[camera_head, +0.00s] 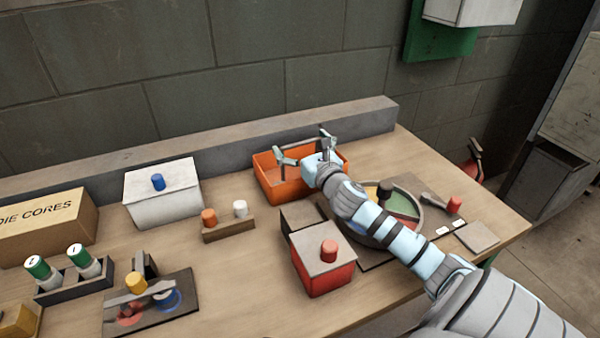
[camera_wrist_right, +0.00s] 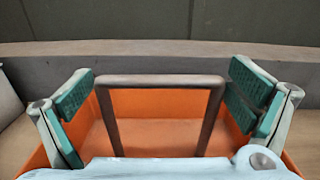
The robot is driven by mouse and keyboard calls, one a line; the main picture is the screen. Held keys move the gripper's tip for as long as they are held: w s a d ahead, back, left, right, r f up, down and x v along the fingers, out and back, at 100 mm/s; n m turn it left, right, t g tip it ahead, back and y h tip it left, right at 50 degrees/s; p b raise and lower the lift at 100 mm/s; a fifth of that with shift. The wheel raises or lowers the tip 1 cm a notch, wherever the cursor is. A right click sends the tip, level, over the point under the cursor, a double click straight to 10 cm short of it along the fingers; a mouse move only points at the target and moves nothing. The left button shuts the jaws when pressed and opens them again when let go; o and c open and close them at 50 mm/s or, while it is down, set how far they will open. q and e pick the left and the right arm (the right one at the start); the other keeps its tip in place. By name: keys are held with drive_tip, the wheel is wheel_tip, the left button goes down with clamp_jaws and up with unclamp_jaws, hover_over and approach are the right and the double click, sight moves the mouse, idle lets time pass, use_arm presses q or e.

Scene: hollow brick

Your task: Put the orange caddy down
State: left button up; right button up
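The orange caddy (camera_head: 284,190) rests on the workbench near the low grey ledge and looks upright. In the right wrist view its open orange inside (camera_wrist_right: 160,135) lies below and beyond the fingers. Its dark, frame-shaped handle (camera_wrist_right: 160,79) stands between them. My right gripper (camera_head: 303,147) is over the caddy, with its two fingers spread wide. My wrist hides part of the caddy in the head view. My left gripper is not in view.
A red box with a grey lid (camera_head: 325,267) and a round coloured dial (camera_head: 400,212) stand near my right forearm. A white box (camera_head: 163,196) and a small wooden peg stand (camera_head: 229,231) are left of the caddy. The bench's front middle (camera_head: 245,290) is clear.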

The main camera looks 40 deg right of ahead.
drive_tip(key=shift+r, duration=0.1)
drive_tip(key=c, duration=1.2)
